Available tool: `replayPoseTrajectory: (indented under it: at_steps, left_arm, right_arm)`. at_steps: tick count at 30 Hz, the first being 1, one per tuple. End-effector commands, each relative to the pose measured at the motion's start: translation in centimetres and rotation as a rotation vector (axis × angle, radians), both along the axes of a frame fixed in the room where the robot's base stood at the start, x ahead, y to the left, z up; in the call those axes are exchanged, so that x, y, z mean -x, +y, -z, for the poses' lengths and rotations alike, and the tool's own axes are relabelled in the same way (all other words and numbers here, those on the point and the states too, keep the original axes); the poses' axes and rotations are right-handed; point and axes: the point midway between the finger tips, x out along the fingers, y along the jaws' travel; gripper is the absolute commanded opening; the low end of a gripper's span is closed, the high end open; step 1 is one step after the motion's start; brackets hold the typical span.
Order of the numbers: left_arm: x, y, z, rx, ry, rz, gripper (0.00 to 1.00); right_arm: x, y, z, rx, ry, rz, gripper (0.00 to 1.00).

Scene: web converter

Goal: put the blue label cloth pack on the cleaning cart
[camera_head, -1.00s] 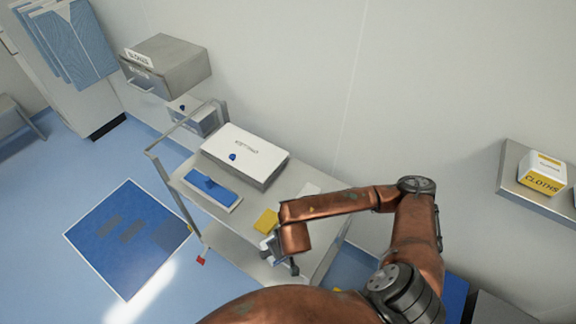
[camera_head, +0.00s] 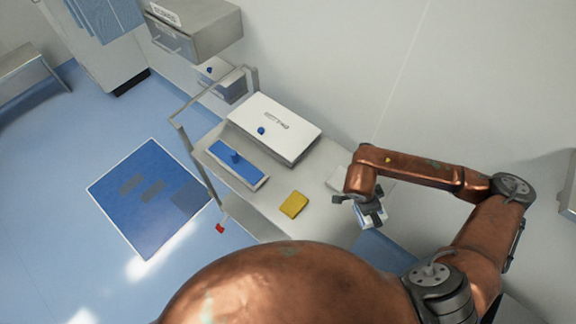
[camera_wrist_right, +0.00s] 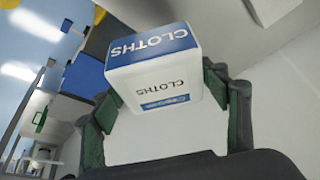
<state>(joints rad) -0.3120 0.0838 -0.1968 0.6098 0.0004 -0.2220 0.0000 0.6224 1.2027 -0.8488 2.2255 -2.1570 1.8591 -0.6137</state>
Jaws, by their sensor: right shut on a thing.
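The cleaning cart (camera_head: 325,217) stands against the wall in the middle of the head view. My right gripper (camera_head: 370,213) is shut on the blue label cloth pack (camera_head: 373,217), near the cart's right end. I cannot tell how high it is held. In the right wrist view, the white pack (camera_wrist_right: 152,65) with its blue CLOTHS band sits between the two fingers (camera_wrist_right: 165,110). My left gripper is not in view.
On the cart are a large white box (camera_head: 290,120), a blue mop pad tray (camera_head: 238,165) and a yellow cloth (camera_head: 294,205). A grey wall dispenser (camera_head: 195,30) is behind its left end. A blue floor mat (camera_head: 150,200) lies left. Cart top around the yellow cloth is clear.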

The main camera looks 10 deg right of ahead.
Motion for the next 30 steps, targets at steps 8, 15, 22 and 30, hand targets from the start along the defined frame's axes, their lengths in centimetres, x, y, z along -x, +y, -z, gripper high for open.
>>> replayPoseTrajectory:
  at_steps: [8,15,22,30]
  left_arm:
    - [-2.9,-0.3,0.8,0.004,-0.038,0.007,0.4]
    - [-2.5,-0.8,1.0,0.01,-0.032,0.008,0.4]
    - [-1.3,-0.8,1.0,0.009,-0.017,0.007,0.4]
    - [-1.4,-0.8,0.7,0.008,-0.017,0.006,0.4]
  right_arm:
    - [2.6,-4.6,-4.0,0.005,-0.003,0.741,0.35]
    - [3.5,-5.4,-5.7,0.002,-0.004,0.98,0.35]
    - [2.6,-5.3,-5.4,-0.002,-0.004,0.987,0.35]
    - [-3.3,-4.8,-2.8,-0.004,-0.002,0.986,0.35]
